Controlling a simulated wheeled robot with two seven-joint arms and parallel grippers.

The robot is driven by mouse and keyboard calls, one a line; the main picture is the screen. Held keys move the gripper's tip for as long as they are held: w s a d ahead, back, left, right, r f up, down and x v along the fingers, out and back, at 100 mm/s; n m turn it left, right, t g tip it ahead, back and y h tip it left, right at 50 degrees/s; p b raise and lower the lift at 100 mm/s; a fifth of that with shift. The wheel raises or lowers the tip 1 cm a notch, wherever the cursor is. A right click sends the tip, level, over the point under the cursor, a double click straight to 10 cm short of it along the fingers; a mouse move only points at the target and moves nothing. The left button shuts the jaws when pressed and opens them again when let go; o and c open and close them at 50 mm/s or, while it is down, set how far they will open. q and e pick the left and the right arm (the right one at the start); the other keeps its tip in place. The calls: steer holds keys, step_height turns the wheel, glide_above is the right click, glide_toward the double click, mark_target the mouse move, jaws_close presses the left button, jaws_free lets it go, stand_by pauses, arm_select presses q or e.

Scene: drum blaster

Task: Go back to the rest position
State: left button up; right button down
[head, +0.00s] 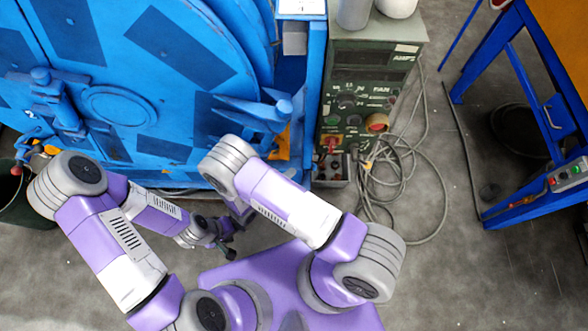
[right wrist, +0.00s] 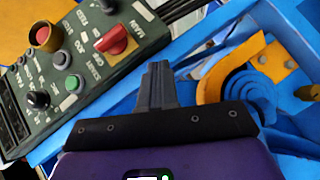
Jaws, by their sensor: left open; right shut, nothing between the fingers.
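My left arm bends at the left of the head view, and my left gripper (head: 229,247) is low near the middle, above the floor. It is small and dark there, open, with nothing seen in it. My right arm reaches up and left from my purple base, its elbow in front of the blue machine (head: 125,55). My right gripper (right wrist: 158,82) is shut and empty in the right wrist view. Its fingers point toward the blue frame between the green control panel (right wrist: 85,65) and a yellow curved bracket (right wrist: 225,70). In the head view I cannot make out the right fingers.
The control box (head: 355,100) stands right of the machine, with a red knob (head: 332,143) low on its face. Loose cables (head: 415,225) lie on the floor beside it. A blue-legged table (head: 540,95) stands at the right. A dark bin (head: 25,205) is at the left.

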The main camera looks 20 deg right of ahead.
steer(key=shift+a, duration=0.15)
stand_by(0.5)
steer(key=s+a+r+m+g+y+p, duration=0.1)
steer(key=s+r+m+g+y+p, duration=0.1)
steer(key=s+y, duration=0.4)
steer(key=s+a+r+m+g+y+p, duration=0.2)
steer(key=s+r+g+y+p, duration=0.1)
steer(key=y, duration=0.7)
steer(key=s+g+p, duration=0.1)
steer(key=s+p, duration=0.1)
steer(key=s, duration=0.1)
steer(key=shift+r+y+p, duration=0.3)
steer(key=shift+r+y, duration=0.1)
steer(key=shift+s+a, duration=0.1)
steer(key=shift+a, duration=0.05)
